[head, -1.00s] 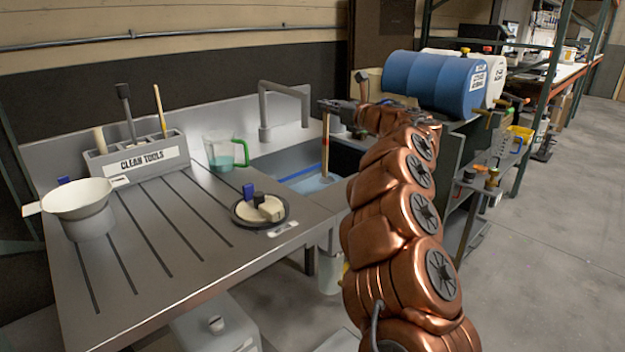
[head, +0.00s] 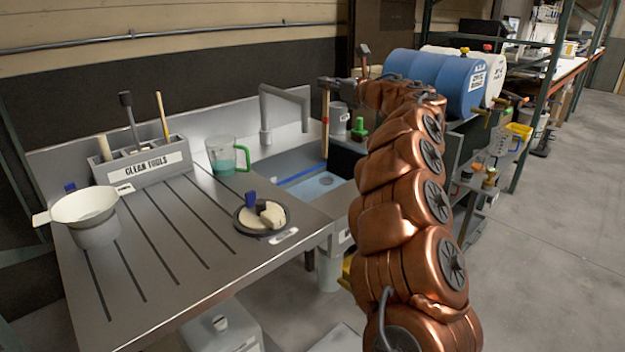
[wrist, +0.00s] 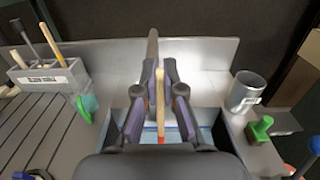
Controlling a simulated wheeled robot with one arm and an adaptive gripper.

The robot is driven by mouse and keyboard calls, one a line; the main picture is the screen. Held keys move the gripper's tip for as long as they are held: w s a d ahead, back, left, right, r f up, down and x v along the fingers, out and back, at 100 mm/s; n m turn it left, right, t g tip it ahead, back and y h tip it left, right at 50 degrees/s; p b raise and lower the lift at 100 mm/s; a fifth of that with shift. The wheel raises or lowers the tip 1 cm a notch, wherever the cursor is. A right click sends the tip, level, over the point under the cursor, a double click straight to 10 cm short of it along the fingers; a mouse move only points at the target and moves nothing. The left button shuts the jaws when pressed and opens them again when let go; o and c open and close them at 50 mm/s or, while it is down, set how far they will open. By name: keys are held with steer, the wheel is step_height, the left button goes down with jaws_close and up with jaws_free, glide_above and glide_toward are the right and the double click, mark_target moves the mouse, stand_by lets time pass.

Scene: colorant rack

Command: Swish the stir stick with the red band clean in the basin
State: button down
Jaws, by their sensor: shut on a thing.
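The stir stick (head: 326,125) is wooden with a red band and hangs upright from my gripper (head: 327,84). My gripper is shut on its upper part. The stick also shows between the fingers in the wrist view (wrist: 160,95), with red toward its lower end. The basin (head: 283,165) is set into the steel counter, with a blue edge and pale blue liquid (head: 318,186) inside. The stick is over the basin, and its lower end appears above the liquid. Part of the basin is hidden behind my arm and, in the wrist view, by my gripper.
Left are a jug (head: 222,156), the clean tools rack (head: 145,165), a round dish (head: 240,222) and a strainer (head: 84,206).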

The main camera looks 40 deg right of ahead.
steer(key=shift+r+p, duration=1)
steer(key=shift+r, duration=0.9)
